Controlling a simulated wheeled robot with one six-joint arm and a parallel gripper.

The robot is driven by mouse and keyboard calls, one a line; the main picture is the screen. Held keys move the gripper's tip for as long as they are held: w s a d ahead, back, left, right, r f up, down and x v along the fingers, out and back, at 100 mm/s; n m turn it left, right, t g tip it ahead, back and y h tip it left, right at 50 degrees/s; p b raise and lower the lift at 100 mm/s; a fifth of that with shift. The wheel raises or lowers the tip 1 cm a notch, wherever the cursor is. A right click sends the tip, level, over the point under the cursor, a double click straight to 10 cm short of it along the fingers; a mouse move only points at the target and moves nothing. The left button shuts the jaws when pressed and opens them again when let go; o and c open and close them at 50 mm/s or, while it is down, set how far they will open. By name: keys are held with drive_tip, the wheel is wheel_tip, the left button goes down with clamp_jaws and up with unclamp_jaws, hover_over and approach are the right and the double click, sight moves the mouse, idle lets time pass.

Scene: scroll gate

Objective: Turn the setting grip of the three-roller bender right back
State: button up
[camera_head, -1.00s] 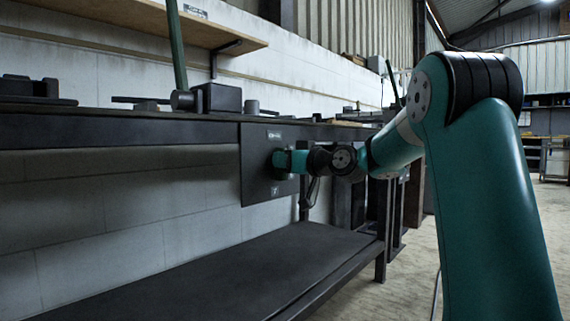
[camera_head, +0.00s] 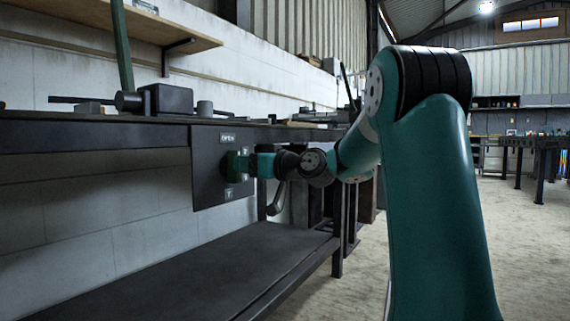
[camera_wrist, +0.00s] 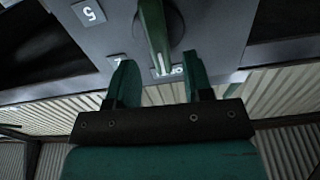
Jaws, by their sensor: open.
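The setting grip (camera_wrist: 155,35) is a green bar on a round dark base on a grey panel (camera_wrist: 105,30). In the wrist view it stands between the two green fingers of my open gripper (camera_wrist: 160,68), with a gap visible on each side. In the head view the panel (camera_head: 205,185) hangs below the bench's front edge, and the grip (camera_head: 231,166) shows small and dark green on it. My gripper (camera_head: 248,166) reaches it from the right. The panel carries small labels, one reading OPEN and one 5.
The dark bench top (camera_head: 90,135) carries a machine block (camera_head: 170,99) and a tall green lever (camera_head: 122,50). A lower shelf (camera_head: 220,265) runs beneath. A curved handle (camera_head: 277,200) hangs right of the panel. Open concrete floor (camera_head: 430,230) lies to the right.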

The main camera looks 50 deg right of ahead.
drive_tip(key=s+d+p, duration=0.2)
drive_tip(key=s, duration=1.1)
drive_tip(key=shift+s+d, duration=0.2)
drive_tip(key=shift+d, duration=0.1)
drive_tip(key=a+f+n+g+y+p, duration=0.2)
drive_tip(key=a+n+g+y+p, duration=0.5)
drive_tip(key=a, duration=1.7)
drive_tip(key=s+a+f+m+g+h+p, duration=0.15)
drive_tip(key=s+a+g+h+p, duration=0.6)
drive_tip(key=s, duration=0.85)
wheel_tip(320, 180, up, 38)
drive_tip(key=a+g+y+p, duration=0.1)
drive_tip(key=a+g+p, duration=0.1)
drive_tip(key=p, duration=3.6)
drive_tip(key=shift+s+a+f+g, duration=0.15)
drive_tip(key=shift+s+a+g, duration=0.25)
drive_tip(key=shift+g, duration=0.15)
